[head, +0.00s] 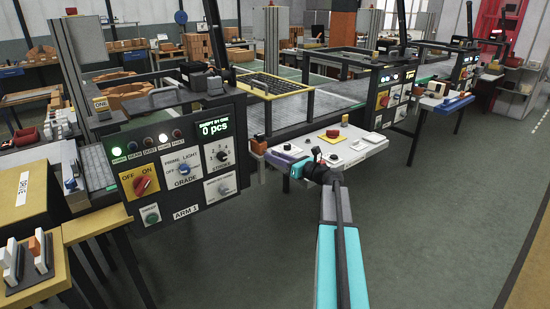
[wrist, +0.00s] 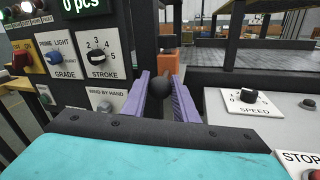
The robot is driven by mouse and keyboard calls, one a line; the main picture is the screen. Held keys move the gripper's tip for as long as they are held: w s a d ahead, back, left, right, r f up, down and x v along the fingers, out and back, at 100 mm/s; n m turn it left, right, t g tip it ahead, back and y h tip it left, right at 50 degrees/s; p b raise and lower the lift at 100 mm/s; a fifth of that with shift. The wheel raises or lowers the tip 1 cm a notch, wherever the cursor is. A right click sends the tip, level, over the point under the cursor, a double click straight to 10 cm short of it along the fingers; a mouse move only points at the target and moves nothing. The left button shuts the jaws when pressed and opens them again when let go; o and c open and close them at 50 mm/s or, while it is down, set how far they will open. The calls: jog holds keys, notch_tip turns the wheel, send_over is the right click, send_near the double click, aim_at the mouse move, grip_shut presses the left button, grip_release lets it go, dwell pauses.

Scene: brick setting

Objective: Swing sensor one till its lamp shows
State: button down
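My gripper (head: 292,166) is at the left end of the white control desk. In the wrist view its two purple fingers (wrist: 160,98) stand apart, with a dark round knob (wrist: 158,86) showing between them; I cannot tell whether they touch it.
The ARM 1 panel (head: 185,212) has lit indicators, a red switch, dials and a display reading 0 pcs. The white desk (head: 372,143) carries a red stop button (head: 332,134) and a SPEED dial (wrist: 248,96). Open green floor (head: 425,225) lies right of my arm.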

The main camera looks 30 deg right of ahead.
jog(key=shift+d+y+p, duration=0.2)
jog(key=shift+y+p, duration=0.1)
jog(key=shift+p, duration=0.3)
jog(key=c, duration=1.4)
grip_release()
jog(key=shift+c, duration=0.2)
jog(key=shift+s, duration=0.1)
jog(key=v, duration=1.3)
jog(key=shift+s+d+b, duration=0.15)
jog(key=shift+s+b, duration=0.1)
jog(key=shift+b, duration=0.15)
